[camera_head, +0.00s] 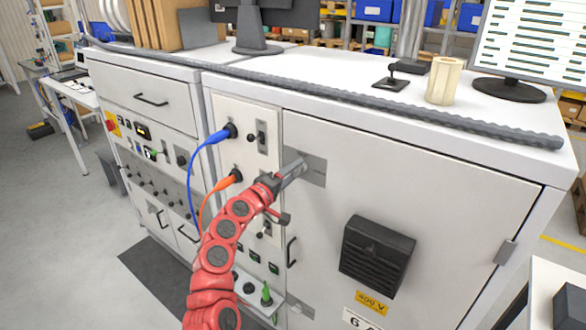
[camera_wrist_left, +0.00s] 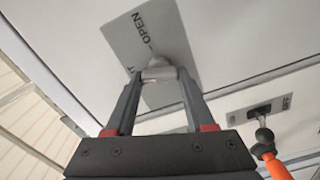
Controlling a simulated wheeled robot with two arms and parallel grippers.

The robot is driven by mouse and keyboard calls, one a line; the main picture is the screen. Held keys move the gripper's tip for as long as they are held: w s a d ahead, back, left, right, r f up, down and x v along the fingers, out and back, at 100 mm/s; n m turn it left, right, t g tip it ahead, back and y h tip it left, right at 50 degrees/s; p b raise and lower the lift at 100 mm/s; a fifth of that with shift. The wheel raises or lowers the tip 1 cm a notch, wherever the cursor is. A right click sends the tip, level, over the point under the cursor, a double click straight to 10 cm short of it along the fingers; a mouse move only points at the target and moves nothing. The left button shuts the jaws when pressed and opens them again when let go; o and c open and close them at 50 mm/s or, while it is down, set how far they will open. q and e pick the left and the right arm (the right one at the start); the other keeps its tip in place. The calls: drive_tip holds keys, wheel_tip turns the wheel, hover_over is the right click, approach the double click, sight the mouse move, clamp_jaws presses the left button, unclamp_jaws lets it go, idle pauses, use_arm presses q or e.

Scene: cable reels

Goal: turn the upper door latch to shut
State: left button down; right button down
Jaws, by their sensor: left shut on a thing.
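The upper door latch (camera_wrist_left: 158,72) is a small light grey handle on a grey plate (camera_wrist_left: 128,38) marked "OPEN" near the door's top left corner. In the head view the plate (camera_head: 314,172) shows beside my left gripper, and the latch is mostly hidden by the fingers. My left gripper (camera_head: 292,170) is shut on the latch. In the left wrist view its two fingers (camera_wrist_left: 160,78) close on the latch from both sides. The cabinet door (camera_head: 440,185) looks flush with its frame. My right gripper is out of view.
A blue plug (camera_head: 230,131) and an orange plug (camera_head: 236,175) with cables sit left of the latch, close to my left arm. A black vent box (camera_head: 376,258) sticks out from the door. A dark door handle (camera_head: 291,251) is below the latch.

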use_arm(q)
drive_tip(key=shift+n+p, duration=0.75)
drive_tip(key=shift+n, duration=0.95)
drive_tip(key=shift+f, duration=0.1)
drive_tip(key=shift+c, duration=1.3)
unclamp_jaws()
drive_tip(key=shift+s, duration=0.1)
drive_tip(key=b+v, duration=0.5)
drive_tip(key=v, duration=1.2)
drive_tip(key=shift+a, duration=0.15)
